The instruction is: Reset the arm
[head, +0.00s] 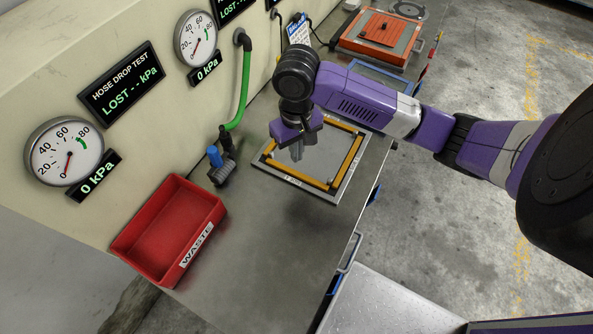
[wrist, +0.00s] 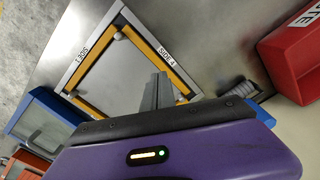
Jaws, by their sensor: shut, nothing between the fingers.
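My gripper (head: 297,150) is shut and empty. In the head view it hangs over the left part of a framed plate (head: 262,165) that has yellow strips along its edges and lies on the grey bench. In the wrist view the shut fingers (wrist: 157,92) point at the same plate (wrist: 95,35), with labels on its frame, one reading "SIDE 4". My purple arm reaches in from the right side of the head view. The gap between the fingertips and the plate is hard to judge.
A red waste bin (head: 207,232) stands at the bench's front left. A blue-capped fitting (head: 214,157) and a green hose (head: 243,90) are near the wall. An orange framed panel (head: 415,45) lies at the far end. Bare bench (head: 270,250) lies between bin and plate.

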